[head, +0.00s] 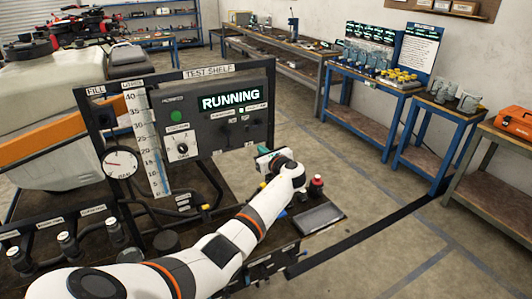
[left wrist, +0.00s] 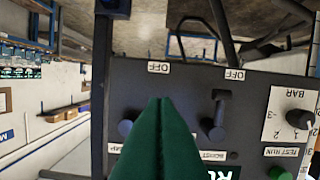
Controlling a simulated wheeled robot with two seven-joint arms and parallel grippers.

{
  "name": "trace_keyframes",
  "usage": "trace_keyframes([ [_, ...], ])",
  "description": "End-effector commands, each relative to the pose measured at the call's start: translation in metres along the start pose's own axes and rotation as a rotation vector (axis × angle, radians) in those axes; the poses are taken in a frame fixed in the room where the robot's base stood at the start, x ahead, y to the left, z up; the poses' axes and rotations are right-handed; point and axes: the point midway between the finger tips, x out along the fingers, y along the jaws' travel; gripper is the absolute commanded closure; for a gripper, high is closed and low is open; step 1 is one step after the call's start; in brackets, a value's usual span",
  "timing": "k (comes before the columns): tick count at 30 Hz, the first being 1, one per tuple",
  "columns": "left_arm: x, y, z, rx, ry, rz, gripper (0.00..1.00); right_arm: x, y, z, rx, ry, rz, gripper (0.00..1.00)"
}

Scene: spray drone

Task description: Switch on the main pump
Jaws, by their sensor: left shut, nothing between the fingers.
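The dark test-shelf panel (head: 205,140) carries a green RUNNING display (head: 230,100). Below the display are two small dark switches with labels that are too small to read surely. In the left wrist view, which is upside down, one switch lever (left wrist: 218,115) is right of my fingers and another dark knob (left wrist: 125,127) is to their left; each has an OFF label. My left gripper (head: 264,160) is at the panel's lower right. Its green fingers (left wrist: 159,100) are shut and empty, between the two switches. They hide part of the panel. My right gripper is out of view.
A selector knob (head: 182,149) and a green button (head: 175,116) are on the panel. A pressure gauge (head: 121,164) and hoses are to its left. Open floor lies further right.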

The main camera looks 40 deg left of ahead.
Motion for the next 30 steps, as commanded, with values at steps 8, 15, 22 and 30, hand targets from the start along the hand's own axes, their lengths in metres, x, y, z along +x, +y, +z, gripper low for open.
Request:
trace_keyframes([
  [8,-0.021,0.001,0.001,-0.001,0.000,0.001,1.00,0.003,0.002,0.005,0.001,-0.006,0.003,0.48],
  [15,-0.021,0.001,0.000,0.000,0.000,0.001,1.00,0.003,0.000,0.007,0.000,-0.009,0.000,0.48],
  [22,-0.021,0.001,0.000,-0.001,0.000,0.001,1.00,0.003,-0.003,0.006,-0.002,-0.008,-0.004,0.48],
  [30,-0.024,-0.003,0.044,-0.028,-0.064,0.030,1.00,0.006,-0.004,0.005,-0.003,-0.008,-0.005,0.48],
])
